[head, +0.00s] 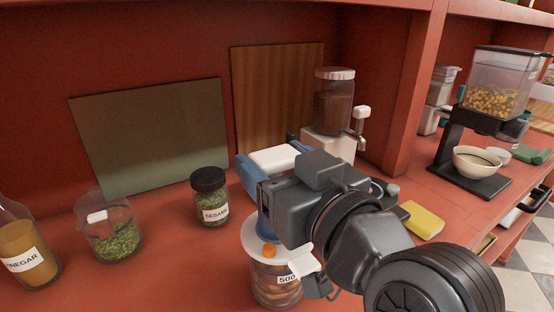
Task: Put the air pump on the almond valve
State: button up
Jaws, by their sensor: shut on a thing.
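A clear jar of brown pieces that look like almonds (275,291) stands at the front centre, under my arm. It has a pale lid (253,240), an orange knob that looks like its valve (268,250), and a label partly reading "500".
A sesame jar (211,197), a measuring jug of green herbs (110,230) and a vinegar bottle (27,248) stand at left. Boards lean behind. A brown-filled dispenser (333,105) stands behind my gripper. A yellow sponge (424,222) and a cereal dispenser (492,92) are at right.

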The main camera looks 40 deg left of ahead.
jog(key=shift+f, duration=0.15)
jog(key=o, duration=1.5)
jog(key=shift+r, duration=0.2)
jog(key=b+v, duration=0.2)
jog(key=v, duration=1)
jog(key=shift+f, duration=0.1)
